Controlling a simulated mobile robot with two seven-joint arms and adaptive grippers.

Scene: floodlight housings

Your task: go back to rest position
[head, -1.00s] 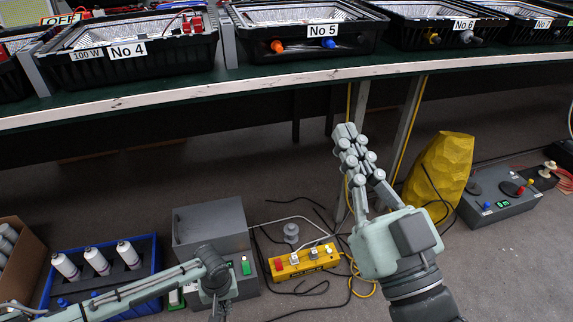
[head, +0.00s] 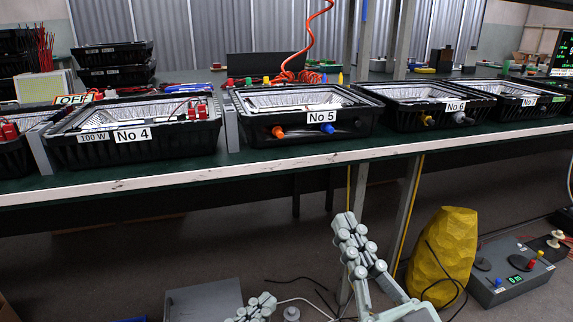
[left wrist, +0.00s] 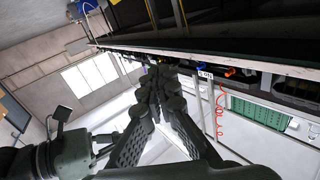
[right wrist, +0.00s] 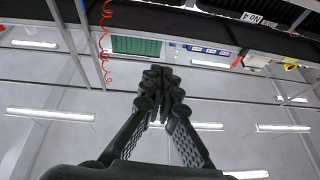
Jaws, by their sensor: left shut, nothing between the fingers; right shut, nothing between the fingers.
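My right gripper (head: 350,222) is shut and empty in the lower middle of the head view, below the table's front edge. It also shows shut in the right wrist view (right wrist: 162,72), fingers together. My left gripper (head: 262,302) is at the bottom edge of the head view, mostly cut off, above the floor. The left wrist view shows its fingers (left wrist: 155,75) together with nothing between them. Both grippers are apart from the table and the housings.
The green table (head: 240,170) carries black floodlight housings No 4 (head: 75,150), No 5 (head: 262,133) and No 6 (head: 395,122). A yellow faceted object (head: 445,255) and a grey box with a display (head: 510,270) stand on the floor at right. A grey box (head: 203,300) is at lower left.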

